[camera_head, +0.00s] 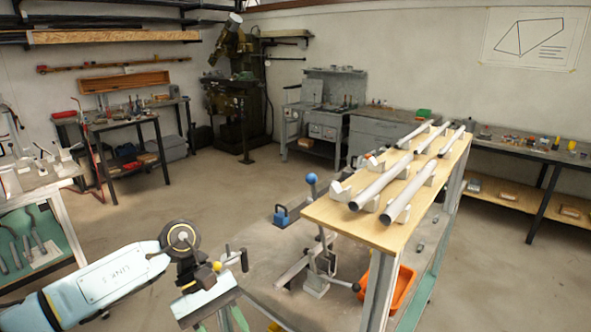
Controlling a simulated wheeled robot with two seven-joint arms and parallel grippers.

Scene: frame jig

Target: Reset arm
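My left arm comes in from the lower left, with a pale link and a dark round wrist joint. Dark parts at its end (190,268) overlap a grey metal fixture (207,302) with a yellow knob and a small black clamp handle. I cannot make out the fingers there or whether they hold anything. My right arm and gripper are not in view. Several silver tubes (382,181) lie on white supports (343,190) on a wooden-topped table (330,212) at the right, with no gripper near them.
A lever with a blue ball (312,179) rises from a metal stand left of the wooden table. An orange bin (403,290) is below the tabletop. A green-shelved bench (42,245) stands left.

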